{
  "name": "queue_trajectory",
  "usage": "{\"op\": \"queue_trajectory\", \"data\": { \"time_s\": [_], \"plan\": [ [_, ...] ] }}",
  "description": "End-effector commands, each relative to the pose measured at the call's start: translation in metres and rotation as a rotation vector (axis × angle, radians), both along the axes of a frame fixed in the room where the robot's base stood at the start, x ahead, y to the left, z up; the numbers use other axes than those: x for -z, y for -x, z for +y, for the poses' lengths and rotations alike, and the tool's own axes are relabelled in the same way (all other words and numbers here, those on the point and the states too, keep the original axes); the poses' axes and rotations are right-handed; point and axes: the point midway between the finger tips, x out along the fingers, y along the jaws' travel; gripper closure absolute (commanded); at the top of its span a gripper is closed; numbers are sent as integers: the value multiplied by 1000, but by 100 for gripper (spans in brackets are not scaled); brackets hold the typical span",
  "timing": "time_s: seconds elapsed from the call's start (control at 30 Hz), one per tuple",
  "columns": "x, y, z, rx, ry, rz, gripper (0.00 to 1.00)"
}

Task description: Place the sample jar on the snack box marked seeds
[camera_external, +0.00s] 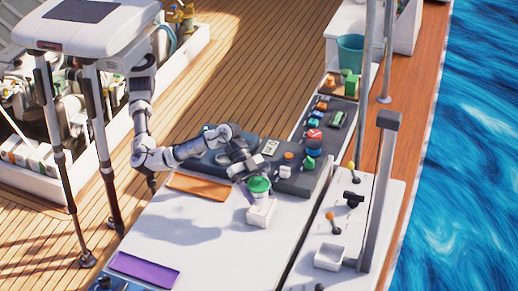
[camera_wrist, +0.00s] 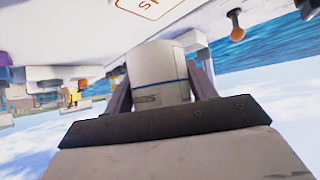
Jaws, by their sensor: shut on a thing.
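The sample jar (camera_wrist: 160,72) is a pale cylinder with a thin blue line, held between the two dark fingers in the wrist view. In the external view the jar (camera_external: 259,187) shows a green top and stands roughly upright over a white box (camera_external: 262,214). I cannot tell whether the jar touches the box. My gripper (camera_external: 248,176) is shut on the jar. In the wrist view an orange-outlined label (camera_wrist: 148,5) with cut-off lettering shows on a white surface near the jar; the full word is not readable.
The white table is clear around the box. An orange mat (camera_external: 198,186) lies to the left and a purple mat (camera_external: 144,270) at the front. Grey trays with small coloured items (camera_external: 313,140) stand behind. A grey post (camera_external: 379,195) and a white bin (camera_external: 329,257) are to the right.

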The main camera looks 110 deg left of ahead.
Motion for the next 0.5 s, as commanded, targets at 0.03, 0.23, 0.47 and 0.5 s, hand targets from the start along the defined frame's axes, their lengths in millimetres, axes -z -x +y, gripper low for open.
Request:
{"op": "queue_trajectory", "data": {
  "time_s": [0.03, 0.23, 0.47, 0.5],
  "plan": [
    [2, 1, -1, 1, 2, -1, 75],
    [25, 1, -1, 1, 2, 0, 75],
    [48, 0, 0, 0, 2, -3, 75],
    [48, 0, 0, 0, 2, -3, 75]
  ]
}}
